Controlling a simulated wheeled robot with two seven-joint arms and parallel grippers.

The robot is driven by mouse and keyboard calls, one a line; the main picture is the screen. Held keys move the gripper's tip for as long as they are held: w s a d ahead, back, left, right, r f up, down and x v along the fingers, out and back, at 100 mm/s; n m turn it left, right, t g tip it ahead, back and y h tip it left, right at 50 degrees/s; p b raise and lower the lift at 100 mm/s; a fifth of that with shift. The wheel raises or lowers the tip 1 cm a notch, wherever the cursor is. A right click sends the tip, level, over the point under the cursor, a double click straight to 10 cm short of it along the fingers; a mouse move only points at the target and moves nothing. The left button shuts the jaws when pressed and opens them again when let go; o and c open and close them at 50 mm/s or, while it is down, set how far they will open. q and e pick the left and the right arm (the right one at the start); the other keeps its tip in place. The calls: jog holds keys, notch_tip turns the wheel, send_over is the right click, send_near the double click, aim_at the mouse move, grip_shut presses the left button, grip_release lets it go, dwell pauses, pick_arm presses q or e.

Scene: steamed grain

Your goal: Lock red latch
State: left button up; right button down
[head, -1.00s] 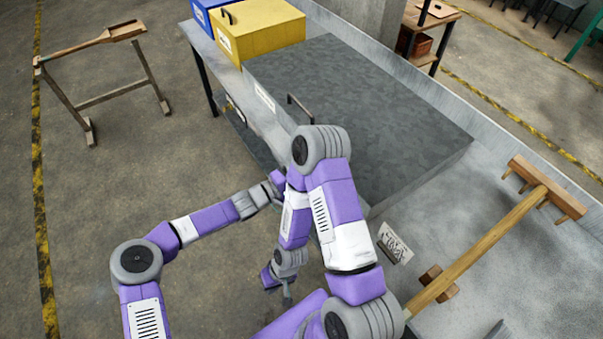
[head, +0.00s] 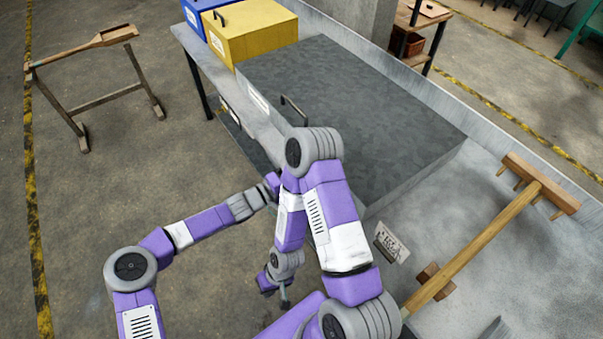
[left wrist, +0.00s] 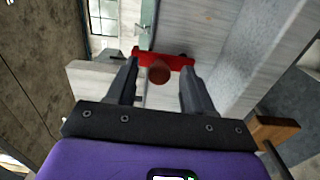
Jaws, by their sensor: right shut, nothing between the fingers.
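The red latch (left wrist: 175,60) shows in the left wrist view as a red bar with a round, darker red knob (left wrist: 159,74) facing me. My left gripper (left wrist: 158,88) is open, with one finger on each side of the knob and visible gaps to it. In the head view the left gripper is hidden behind my right arm, and the latch cannot be seen there. My right gripper (head: 284,301) is shut and empty, pointing down low beside the bench, away from the latch.
A large grey box (head: 350,90) with a handle stands on the metal bench (head: 540,255). Yellow (head: 250,35) and blue (head: 200,14) boxes stand beyond it. A wooden rake (head: 490,235) lies on the bench at right. Open floor lies left, with a wooden stand (head: 100,95).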

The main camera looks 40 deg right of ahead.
pick_arm(q)
jog(key=a+p, duration=0.2)
jog(key=a, duration=0.5)
jog(key=shift+w+a, duration=0.2)
jog(key=shift+a, duration=0.05)
jog(key=shift+f, duration=0.1)
jog(key=s+a+f+g+y+p, duration=0.1)
jog(key=s+a+f+y, duration=0.35)
jog(key=a+f, duration=0.25)
jog(key=s+a+f+y+p, duration=0.1)
jog(key=s+a+f+y, duration=0.35)
jog(key=a+f, duration=0.3)
jog(key=s+a+f+n+t+y, duration=0.1)
jog(key=s+a+y, duration=0.1)
jog(key=a, duration=0.9)
jog(key=s+a+f+n+t+y+p, duration=0.1)
jog(key=s+a, duration=0.4)
jog(key=a, duration=0.5)
jog(key=shift+a+f+n+t+y, duration=0.2)
jog(key=shift+a+n+t+y, duration=0.15)
jog(key=shift+n+y, duration=0.5)
